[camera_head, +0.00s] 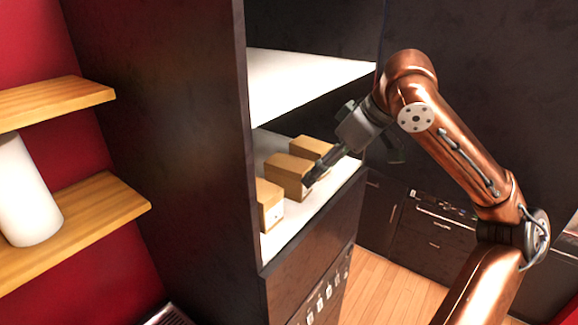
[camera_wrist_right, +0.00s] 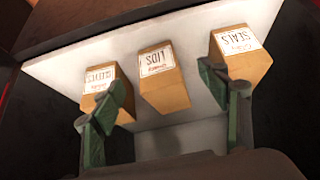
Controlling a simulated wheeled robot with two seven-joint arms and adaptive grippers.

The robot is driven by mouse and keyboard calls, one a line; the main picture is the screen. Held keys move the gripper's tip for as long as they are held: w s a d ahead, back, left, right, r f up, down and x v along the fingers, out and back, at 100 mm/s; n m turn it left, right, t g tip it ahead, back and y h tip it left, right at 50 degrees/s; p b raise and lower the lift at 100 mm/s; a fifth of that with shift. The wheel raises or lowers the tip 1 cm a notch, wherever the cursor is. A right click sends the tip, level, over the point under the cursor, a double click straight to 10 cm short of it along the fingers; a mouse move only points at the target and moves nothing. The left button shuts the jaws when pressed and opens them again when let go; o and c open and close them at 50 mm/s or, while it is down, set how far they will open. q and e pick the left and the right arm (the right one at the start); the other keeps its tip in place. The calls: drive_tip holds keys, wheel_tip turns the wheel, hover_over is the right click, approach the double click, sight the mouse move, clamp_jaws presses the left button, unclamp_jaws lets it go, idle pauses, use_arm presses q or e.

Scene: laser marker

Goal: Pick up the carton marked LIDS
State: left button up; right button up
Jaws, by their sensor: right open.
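The LIDS carton (camera_wrist_right: 164,88) is a tan box with a white label, in the middle of three cartons on a white shelf. In the right wrist view its label appears upside down. In the head view it is the middle carton (camera_head: 287,174). My right gripper (camera_wrist_right: 162,80) is open, with one green finger on each side of the LIDS carton's picture position and nothing held. In the head view the right gripper (camera_head: 318,172) is at the front of the middle carton; I cannot tell whether it touches. My left gripper is not in view.
The SEALS carton (camera_wrist_right: 241,55) and another carton (camera_wrist_right: 106,90) with a hard-to-read label stand on either side. The white shelf (camera_head: 290,232) has a dark side panel (camera_head: 170,130) at left and another shelf board (camera_head: 300,80) above. Wooden shelves (camera_head: 110,208) hold a white cylinder (camera_head: 25,195).

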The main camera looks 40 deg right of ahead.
sight(294, 164)
drive_tip(key=w+p, duration=0.2)
drive_tip(key=w, duration=0.1)
drive_tip(key=shift+w+a+f+p, duration=0.1)
drive_tip(key=shift+w+a+p, duration=0.15)
drive_tip(key=shift+a+p, duration=0.15)
drive_tip(key=w+p, duration=0.1)
drive_tip(key=w+a+p, duration=0.1)
drive_tip(key=w+p, duration=0.1)
drive_tip(key=shift+r, duration=0.2)
drive_tip(key=x, duration=0.3)
drive_tip(key=shift+f, duration=0.25)
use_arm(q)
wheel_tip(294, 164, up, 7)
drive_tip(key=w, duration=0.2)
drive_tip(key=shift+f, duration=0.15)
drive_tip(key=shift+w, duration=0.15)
use_arm(e)
drive_tip(key=shift+w, duration=0.1)
drive_tip(key=shift+c, duration=0.7)
drive_tip(key=c, duration=1.4)
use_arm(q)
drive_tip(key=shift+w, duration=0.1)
use_arm(e)
drive_tip(key=shift+o, duration=0.2)
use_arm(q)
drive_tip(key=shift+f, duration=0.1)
